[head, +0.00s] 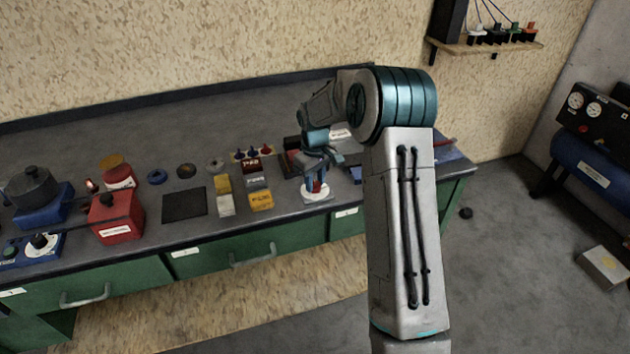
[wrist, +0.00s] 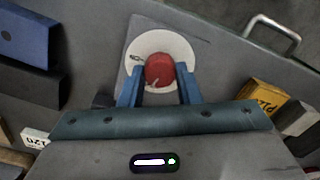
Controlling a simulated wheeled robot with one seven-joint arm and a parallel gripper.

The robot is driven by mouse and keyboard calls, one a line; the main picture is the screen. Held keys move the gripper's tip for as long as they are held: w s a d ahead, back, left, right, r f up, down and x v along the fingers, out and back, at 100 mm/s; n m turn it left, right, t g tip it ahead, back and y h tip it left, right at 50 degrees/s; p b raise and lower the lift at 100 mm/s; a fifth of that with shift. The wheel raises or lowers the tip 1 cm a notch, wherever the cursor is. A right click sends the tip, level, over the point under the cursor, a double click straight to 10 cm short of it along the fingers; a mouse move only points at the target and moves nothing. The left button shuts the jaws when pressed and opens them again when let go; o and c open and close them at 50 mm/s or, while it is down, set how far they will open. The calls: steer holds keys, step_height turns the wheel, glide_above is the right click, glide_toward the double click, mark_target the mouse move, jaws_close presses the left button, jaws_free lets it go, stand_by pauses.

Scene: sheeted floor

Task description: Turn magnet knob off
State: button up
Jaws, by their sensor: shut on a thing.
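The magnet knob (wrist: 159,70) is red and round and sits on a white round dial plate (wrist: 172,42) in the wrist view. In the head view the white dial plate (head: 309,193) shows near the front edge of the bench, with the red knob (head: 317,186) partly hidden between the fingers. My gripper (wrist: 159,78) points down at it, its two blue fingers on either side of the knob, shut on it. In the head view my gripper (head: 316,180) is over the dial. A small dark mark shows on the left of the dial plate.
Yellow and grey blocks (head: 261,201) lie left of the dial. A dark pad (head: 184,205), a red box (head: 117,218) and a pot (head: 33,187) stand farther left. A blue block (wrist: 24,34) and a dark block lie beside the dial in the wrist view. A drawer handle (wrist: 272,33) is at the bench front.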

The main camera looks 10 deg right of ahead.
mark_target(315, 184)
steer(key=shift+n, duration=1.5)
steer(key=o, duration=1)
step_height(315, 184, up, 14)
steer(key=shift+f+b, duration=0.1)
steer(key=shift+b, duration=0.35)
